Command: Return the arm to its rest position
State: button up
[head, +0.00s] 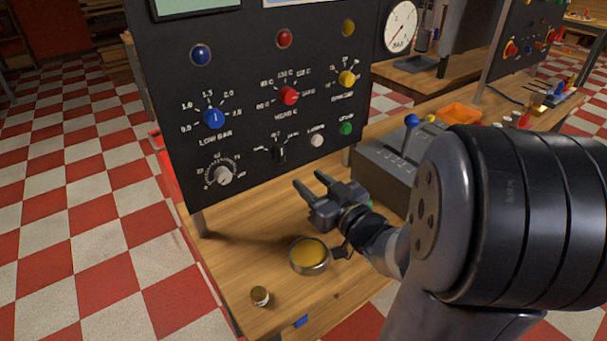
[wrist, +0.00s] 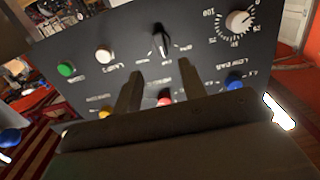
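My gripper (head: 311,184) is in front of the lower part of the black control panel (head: 233,140), above the wooden bench. Its two fingers are apart with nothing between them. In the wrist view my gripper (wrist: 158,82) points at the panel (wrist: 205,50), which appears upside down. The black selector knob (head: 279,151) is just beyond the fingertips; it also shows in the wrist view (wrist: 162,42). I cannot tell from these frames whether the fingertips touch the panel. My arm reaches in from the right of the head view.
Checkered floor (head: 80,230) lies open at the left.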

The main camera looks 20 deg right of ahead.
aim_at(282, 156)
jog(key=shift+s, duration=0.2)
jog(key=x, duration=1.1)
jog(key=shift+s, duration=0.1)
jog(key=shift+s+d, duration=0.1)
